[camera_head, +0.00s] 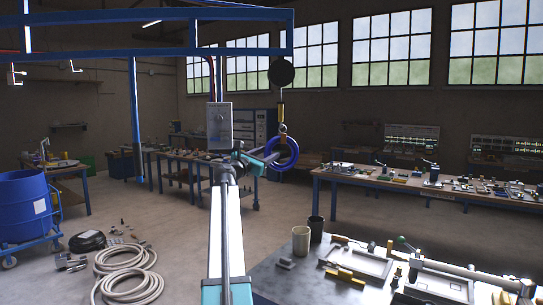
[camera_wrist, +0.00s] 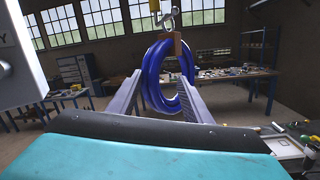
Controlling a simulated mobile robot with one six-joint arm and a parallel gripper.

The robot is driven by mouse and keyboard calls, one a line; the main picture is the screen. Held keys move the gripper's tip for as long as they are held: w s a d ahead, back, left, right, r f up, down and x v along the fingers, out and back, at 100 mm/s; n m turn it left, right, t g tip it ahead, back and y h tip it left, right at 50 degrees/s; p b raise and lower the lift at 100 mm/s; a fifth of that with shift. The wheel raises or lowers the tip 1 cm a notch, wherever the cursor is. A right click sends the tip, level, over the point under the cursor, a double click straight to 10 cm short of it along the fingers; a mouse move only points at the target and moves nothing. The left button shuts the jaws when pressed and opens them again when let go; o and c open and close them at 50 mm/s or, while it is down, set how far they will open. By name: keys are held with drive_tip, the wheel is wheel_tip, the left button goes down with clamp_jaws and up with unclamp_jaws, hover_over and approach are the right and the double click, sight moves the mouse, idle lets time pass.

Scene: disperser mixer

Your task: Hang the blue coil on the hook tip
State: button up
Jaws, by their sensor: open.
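The blue coil (camera_head: 295,154) is a ring in the air just below the metal hook (camera_head: 282,129), which hangs from a dark round pulley block (camera_head: 281,72). In the wrist view the coil (camera_wrist: 152,82) hangs upright, with a brown band (camera_wrist: 178,44) at its top beside the hook (camera_wrist: 166,18). The coil's top meets the hook area; whether the hook tip passes through the band is not clear. My gripper (camera_head: 272,156) is open. In the wrist view its two fingers (camera_wrist: 160,84) stand apart on either side of the coil, which no finger visibly clamps.
A grey control box (camera_head: 219,122) hangs left of the coil, under a blue overhead frame (camera_head: 240,52). A workbench with trays and two cups (camera_head: 301,240) is at the lower right. A blue drum (camera_head: 25,207) and hose coils (camera_head: 130,275) are on the left floor.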

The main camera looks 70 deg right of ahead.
drive_tip(key=b+v, duration=0.1)
drive_tip(key=v, duration=0.6)
drive_tip(key=shift+a+b, duration=0.3)
